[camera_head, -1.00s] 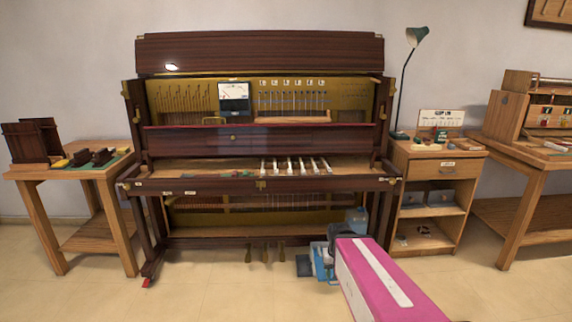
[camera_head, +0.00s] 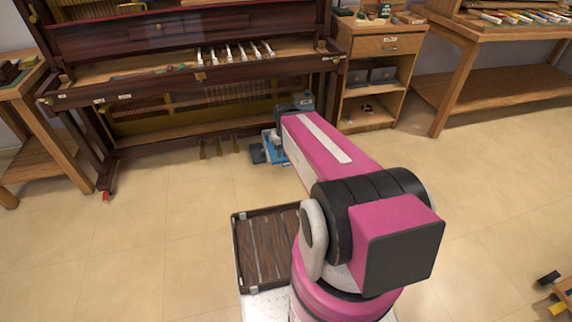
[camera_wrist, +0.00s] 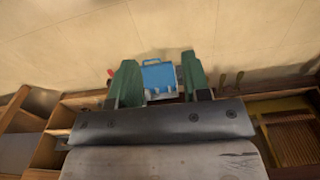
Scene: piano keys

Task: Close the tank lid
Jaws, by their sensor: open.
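A bright blue tank part (camera_wrist: 158,76) with a notch near its top edge shows between my fingers in the wrist view, with pale and grey parts around its lower edge. In the head view the blue tank (camera_head: 270,147) is on the floor in front of the piano's lower right, partly hidden by my arm. I cannot tell which part is the lid or how far it stands open. My gripper (camera_wrist: 159,62) is open, its two green fingers apart with nothing held. Whether a finger touches the blue part cannot be told.
The upright piano (camera_head: 190,91) stands behind the tank, with brass pedals (camera_head: 219,148) to the left. A small dark block (camera_head: 257,154) lies beside the tank. A wooden cabinet (camera_head: 370,88) stands to the right. The floor (camera_head: 180,215) at front left is clear.

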